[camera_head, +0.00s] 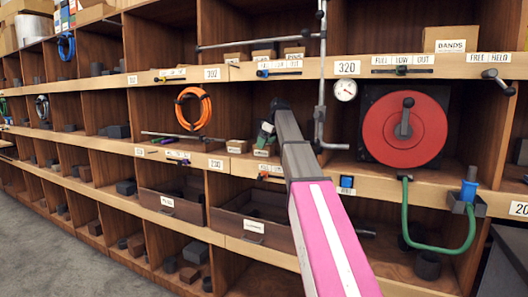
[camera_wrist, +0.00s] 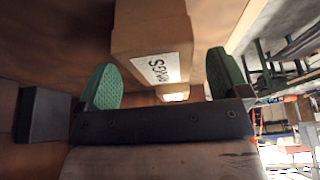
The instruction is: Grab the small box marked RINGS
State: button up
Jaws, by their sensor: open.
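The small brown cardboard box marked RINGS (camera_wrist: 150,32) is in the upper middle of the wrist view, its white label upside down. My gripper (camera_wrist: 160,75) is open, with one green finger on each side of the box in that view. I see no finger pressed on the box. In the head view my gripper (camera_head: 266,133) is at the middle shelf, partly hidden by my arm. A small labelled box (camera_head: 263,151) stands just below it there, its label too small to read.
Another small box (camera_head: 237,146) stands to the left on the same shelf. Drawers (camera_head: 262,232) sit below. A vertical metal pipe (camera_head: 321,90) and a red hose reel (camera_head: 388,130) are to the right. In the wrist view a dark block (camera_wrist: 44,115) is at left.

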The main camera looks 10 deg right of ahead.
jog(key=shift+x, duration=0.9)
jog(key=c, duration=1.2)
